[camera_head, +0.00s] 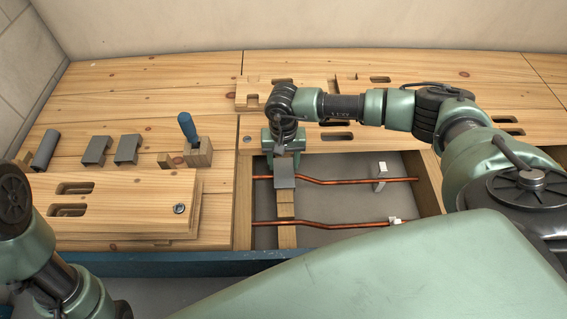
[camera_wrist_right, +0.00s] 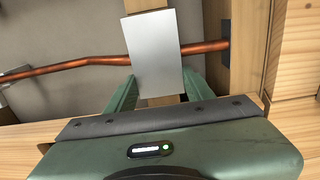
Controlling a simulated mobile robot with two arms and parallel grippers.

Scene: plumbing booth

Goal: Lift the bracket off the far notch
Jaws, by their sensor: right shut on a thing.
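The bracket (camera_head: 285,175), a grey flat-topped plate, is at the far copper pipe (camera_head: 340,183), over the wooden joist (camera_head: 287,236). In the right wrist view the bracket (camera_wrist_right: 152,52) covers the joist (camera_wrist_right: 150,5) where the pipe crosses, hiding the far notch. I cannot tell whether it rests on the joist or is slightly raised. My right gripper (camera_head: 286,160) is shut on the bracket, its green fingers at either side of the near end in the wrist view (camera_wrist_right: 160,88). My left arm shows at the lower left, but its gripper is out of view.
A second copper pipe (camera_head: 340,223) crosses the opening nearer to me. White clips (camera_head: 380,171) hold the pipes at right. On the left bench lie two more grey brackets (camera_head: 96,151), a dark cylinder (camera_head: 45,150), a blue-handled tool (camera_head: 187,127) in a wooden block and stacked slotted boards (camera_head: 130,200).

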